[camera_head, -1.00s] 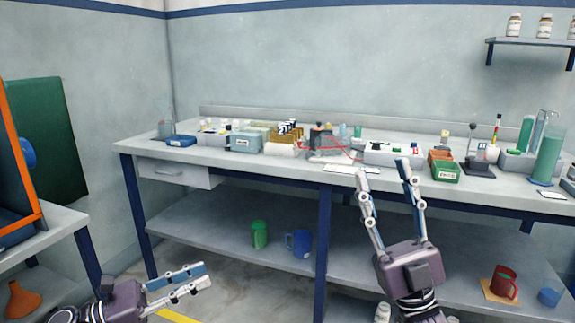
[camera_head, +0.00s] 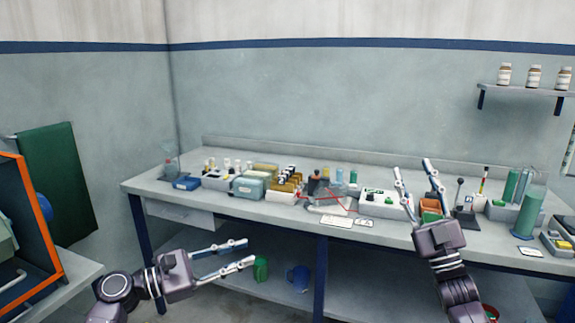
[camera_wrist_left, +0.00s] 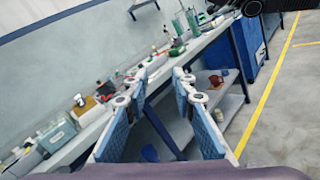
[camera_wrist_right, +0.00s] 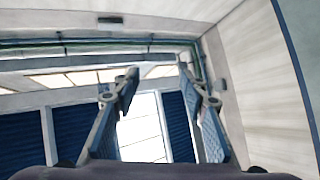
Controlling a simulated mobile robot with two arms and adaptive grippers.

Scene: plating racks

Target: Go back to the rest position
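My left gripper (camera_head: 246,252) is open and empty, in front of the workbench (camera_head: 228,203) at its left part, pointing right in the head view. In the left wrist view its fingers (camera_wrist_left: 158,82) stand apart with nothing between them. My right gripper (camera_head: 413,165) is open and empty, pointing up in front of the bench's right half. It hides part of the orange and green bins (camera_head: 430,207) in the head view. In the right wrist view its fingers (camera_wrist_right: 157,80) are apart, with only the ceiling and upper walls beyond.
The bench holds a blue tray (camera_head: 186,184), a teal box (camera_head: 247,187), a white block (camera_head: 384,204) and green cylinders (camera_head: 535,208). An orange-framed cabinet (camera_head: 40,230) is at left.

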